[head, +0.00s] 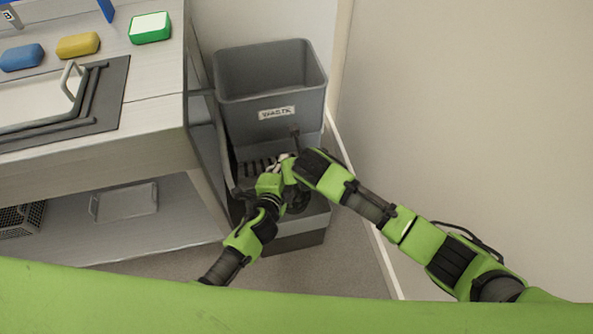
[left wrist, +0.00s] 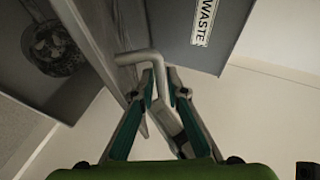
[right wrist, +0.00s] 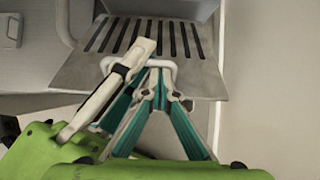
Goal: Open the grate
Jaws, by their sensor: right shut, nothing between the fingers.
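The grate (right wrist: 160,40) is a grey slotted metal plate with a light bent handle (left wrist: 135,59). It sits at the front of the grey waste unit and appears tilted up, with the basin and round drain (left wrist: 53,46) uncovered beside it. In the head view its slots (head: 259,166) show partly behind my arms. My left gripper (left wrist: 158,74) has its fingers around the handle; it also shows in the right wrist view (right wrist: 143,50). My right gripper (right wrist: 156,72) is shut and empty, close by the handle. In the head view both fingertips are bunched together and partly hidden.
A grey bin labelled WASTE (head: 270,82) stands behind the grate. A metal table (head: 150,115) with a lower shelf is at the left, carrying blue, yellow and green items (head: 150,27). A wall (head: 460,130) closes off the right side.

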